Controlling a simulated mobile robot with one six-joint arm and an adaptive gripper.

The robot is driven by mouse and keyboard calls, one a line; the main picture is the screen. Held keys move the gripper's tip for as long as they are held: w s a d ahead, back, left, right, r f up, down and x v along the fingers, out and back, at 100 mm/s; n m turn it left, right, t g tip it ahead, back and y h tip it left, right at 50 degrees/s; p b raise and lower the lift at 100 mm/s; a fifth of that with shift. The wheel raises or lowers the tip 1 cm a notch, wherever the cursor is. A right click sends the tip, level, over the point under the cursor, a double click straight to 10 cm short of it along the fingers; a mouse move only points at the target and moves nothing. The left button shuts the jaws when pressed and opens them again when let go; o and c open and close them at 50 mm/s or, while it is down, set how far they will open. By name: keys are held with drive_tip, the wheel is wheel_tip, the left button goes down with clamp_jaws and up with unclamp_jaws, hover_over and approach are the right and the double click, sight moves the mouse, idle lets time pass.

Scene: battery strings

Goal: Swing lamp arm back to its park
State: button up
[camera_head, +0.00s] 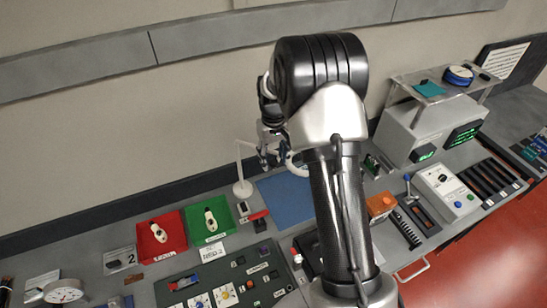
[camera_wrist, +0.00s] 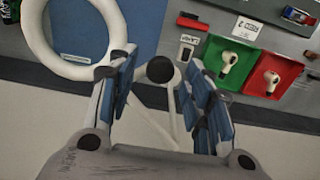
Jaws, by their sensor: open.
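The white lamp has a round base (camera_head: 243,190) on the bench and a thin upright pole. Its white ring head (camera_head: 298,168) hangs over the blue mat, partly hidden by my arm. In the wrist view the ring (camera_wrist: 38,42) is at upper left. A dark round knob (camera_wrist: 160,69) and pale lamp rods lie between my fingers. My gripper (camera_wrist: 163,88) is open around the knob in this view; I cannot tell whether it touches. In the head view my gripper (camera_head: 272,148) is beside the ring, mostly hidden. A small labelled plate (camera_wrist: 190,40) shows beyond the knob; its text is unclear.
A red tray (camera_head: 172,242) and a green tray (camera_head: 222,212) each hold a white item, left of the lamp. The blue mat (camera_head: 284,207) is clear. A grey instrument (camera_head: 405,135) stands at right. The wall is close behind the lamp.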

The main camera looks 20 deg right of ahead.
drive_tip(key=shift+f, duration=0.35)
drive_tip(key=shift+c, duration=0.3)
clamp_jaws()
idle(0.4)
